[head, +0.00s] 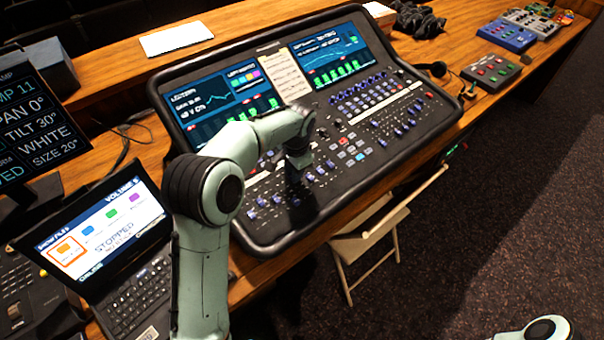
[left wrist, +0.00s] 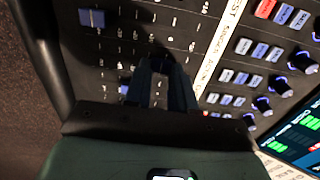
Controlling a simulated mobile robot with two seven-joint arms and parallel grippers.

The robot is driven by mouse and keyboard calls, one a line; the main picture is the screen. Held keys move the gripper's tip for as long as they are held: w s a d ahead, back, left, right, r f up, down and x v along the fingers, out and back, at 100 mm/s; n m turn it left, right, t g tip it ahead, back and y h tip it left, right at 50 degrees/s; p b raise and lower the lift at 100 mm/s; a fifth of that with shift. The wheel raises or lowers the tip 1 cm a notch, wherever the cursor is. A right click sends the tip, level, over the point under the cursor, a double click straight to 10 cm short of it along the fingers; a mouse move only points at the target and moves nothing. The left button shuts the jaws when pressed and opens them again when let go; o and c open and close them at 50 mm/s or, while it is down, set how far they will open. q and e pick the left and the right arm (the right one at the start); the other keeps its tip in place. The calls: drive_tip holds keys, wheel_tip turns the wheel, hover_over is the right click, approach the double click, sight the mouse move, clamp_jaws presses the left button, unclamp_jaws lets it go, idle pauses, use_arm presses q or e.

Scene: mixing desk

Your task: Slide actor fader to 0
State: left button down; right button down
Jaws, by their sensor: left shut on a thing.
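The mixing desk (head: 330,219) fills the middle of the head view, with rows of blue fader caps and knobs on its sloped panel. My left gripper (head: 299,188) points down onto the fader area at the desk's front left. In the left wrist view its dark fingers (left wrist: 168,68) are close together at the panel, shut on a fader cap that they mostly hide. Another blue fader cap (left wrist: 92,18) shows at the upper left of that view. The actor fader's label cannot be read. My right gripper is out of view; only part of my right arm shows at the bottom right.
A laptop (head: 115,225) stands open left of the desk, near my left arm. A monitor (head: 35,125) is at the far left. A folding chair (head: 385,225) stands in front of the desk. Small control boxes (head: 490,72) sit on the table at the right.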

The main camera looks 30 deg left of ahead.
use_arm(q)
drive_tip(key=shift+w+a+r, duration=0.1)
drive_tip(key=shift+w+a, duration=0.1)
drive_tip(key=shift+a, duration=0.15)
drive_tip(key=shift+d, duration=0.1)
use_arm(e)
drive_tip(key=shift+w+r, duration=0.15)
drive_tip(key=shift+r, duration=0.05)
use_arm(q)
drive_tip(key=shift+s, duration=0.1)
drive_tip(key=c, duration=0.9)
unclamp_jaws()
drive_tip(key=r, duration=0.4)
drive_tip(key=d+r+p, duration=0.1)
drive_tip(key=r, duration=0.8)
drive_tip(key=shift+s+d+r+p, duration=0.1)
drive_tip(key=shift+s+d+p, duration=0.05)
drive_tip(key=shift+s+p, duration=0.15)
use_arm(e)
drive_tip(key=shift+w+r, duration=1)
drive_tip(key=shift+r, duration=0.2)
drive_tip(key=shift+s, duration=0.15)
